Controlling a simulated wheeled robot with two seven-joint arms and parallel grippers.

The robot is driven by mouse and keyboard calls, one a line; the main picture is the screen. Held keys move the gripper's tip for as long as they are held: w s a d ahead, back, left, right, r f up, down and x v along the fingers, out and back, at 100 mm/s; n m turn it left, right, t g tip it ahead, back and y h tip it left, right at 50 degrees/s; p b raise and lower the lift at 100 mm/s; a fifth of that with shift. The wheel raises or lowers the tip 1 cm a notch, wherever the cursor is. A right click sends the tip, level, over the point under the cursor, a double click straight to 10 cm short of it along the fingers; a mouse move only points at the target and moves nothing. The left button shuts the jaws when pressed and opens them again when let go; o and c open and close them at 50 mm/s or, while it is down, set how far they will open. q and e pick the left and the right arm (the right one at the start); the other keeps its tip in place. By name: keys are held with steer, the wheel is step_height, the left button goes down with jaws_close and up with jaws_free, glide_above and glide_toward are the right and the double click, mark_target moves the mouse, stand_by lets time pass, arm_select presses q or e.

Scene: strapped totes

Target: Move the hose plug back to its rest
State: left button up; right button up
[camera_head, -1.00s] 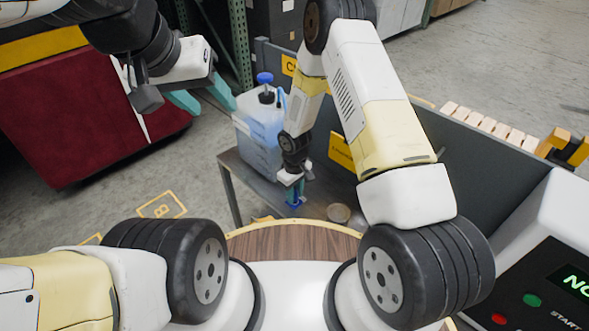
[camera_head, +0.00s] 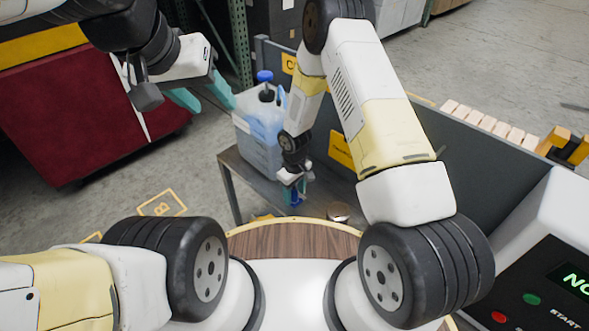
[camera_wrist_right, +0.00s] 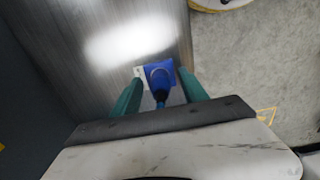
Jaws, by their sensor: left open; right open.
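The blue hose plug (camera_wrist_right: 160,80) shows in the right wrist view between the teal fingers of my right gripper (camera_wrist_right: 161,94), with a gap on each side. It sits over a blue square base on the metal bench. In the head view my right gripper (camera_head: 295,184) points down over the bench with the blue plug (camera_head: 296,198) at its fingers, small and partly hidden. My left gripper (camera_head: 206,97) is open and empty in the air at the upper left. I cannot tell where the rest ends and the plug begins.
A translucent jug (camera_head: 258,140) with blue liquid and a blue cap stands on the metal bench (camera_head: 240,172), left of my right gripper. A round metal lid or dish (camera_head: 339,211) lies at its right. A dark panel (camera_head: 480,165) bounds the bench.

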step_height(320, 180, up, 7)
steer(key=shift+r, duration=0.15)
stand_by(0.5)
steer(key=shift+w+r, duration=0.15)
steer(key=shift+r, duration=0.2)
steer(key=s+d+r+m+t, duration=0.1)
steer(key=d+r, duration=0.2)
steer(key=r, duration=0.6)
steer(key=s+d+r+m+t, duration=0.1)
steer(key=d+r+m, duration=0.15)
steer(key=r, duration=0.55)
steer(key=s+d+r+m+t, duration=0.1)
steer(key=d+r, duration=0.2)
steer(key=r, duration=0.6)
steer(key=s+d+r+m+t+y, duration=0.1)
steer(key=s+d+r+m, duration=0.1)
steer(key=s+r, duration=0.5)
steer(key=s+d+r+m+t+y, duration=0.1)
steer(key=s+d+r+m+t, duration=0.1)
steer(key=s+r, duration=0.5)
steer(key=s+d, duration=0.1)
steer(key=s, duration=0.2)
steer(key=shift+s+d+r, duration=0.15)
steer(key=shift+d+r, duration=0.05)
steer(key=shift+d, duration=0.05)
